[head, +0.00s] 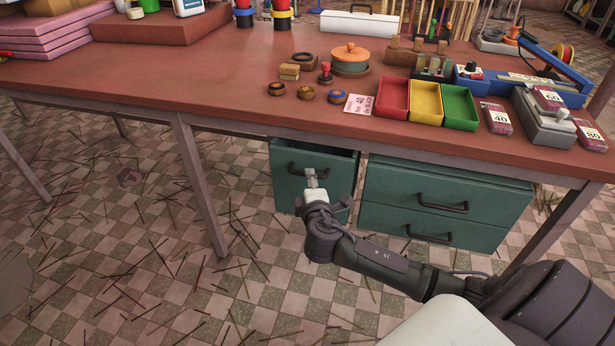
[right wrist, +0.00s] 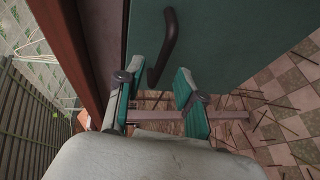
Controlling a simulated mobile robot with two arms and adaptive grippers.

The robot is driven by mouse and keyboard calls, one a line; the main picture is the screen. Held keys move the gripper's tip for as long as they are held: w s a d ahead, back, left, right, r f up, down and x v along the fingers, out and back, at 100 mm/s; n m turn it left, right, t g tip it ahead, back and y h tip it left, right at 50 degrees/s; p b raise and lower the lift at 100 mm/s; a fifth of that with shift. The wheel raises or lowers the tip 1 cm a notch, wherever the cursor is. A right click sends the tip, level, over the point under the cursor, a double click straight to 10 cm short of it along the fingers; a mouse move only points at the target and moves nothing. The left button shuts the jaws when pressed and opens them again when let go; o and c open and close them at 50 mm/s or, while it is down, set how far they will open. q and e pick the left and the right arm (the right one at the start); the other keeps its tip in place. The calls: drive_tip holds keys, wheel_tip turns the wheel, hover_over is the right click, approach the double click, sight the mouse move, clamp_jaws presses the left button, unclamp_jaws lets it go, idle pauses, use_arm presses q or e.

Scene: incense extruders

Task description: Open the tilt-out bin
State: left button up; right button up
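The tilt-out bin (head: 285,188) is the green front under the bench, left of the green drawers. A dark strip shows behind its top edge, so it seems to stand out a little; how far is hard to tell. Its dark curved handle (head: 293,168) is partly behind my right gripper (head: 312,177). In the right wrist view, the gripper's fingers (right wrist: 160,78) are apart with teal pads, and the handle (right wrist: 168,45) runs down into the space between their tips. I cannot tell whether they touch it. My left gripper is not in view.
Two green drawers (head: 450,222) with dark handles sit right of the bin. The bench top (head: 220,90) carries red, yellow and green trays (head: 426,102) and tools. A bench leg (head: 200,185) stands left of the bin. Thin sticks litter the checked floor.

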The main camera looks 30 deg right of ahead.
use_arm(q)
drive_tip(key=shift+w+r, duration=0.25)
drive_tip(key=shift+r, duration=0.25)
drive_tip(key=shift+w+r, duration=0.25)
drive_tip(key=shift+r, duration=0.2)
use_arm(e)
drive_tip(key=shift+x, duration=2.15)
drive_tip(key=shift+c, duration=0.3)
clamp_jaws()
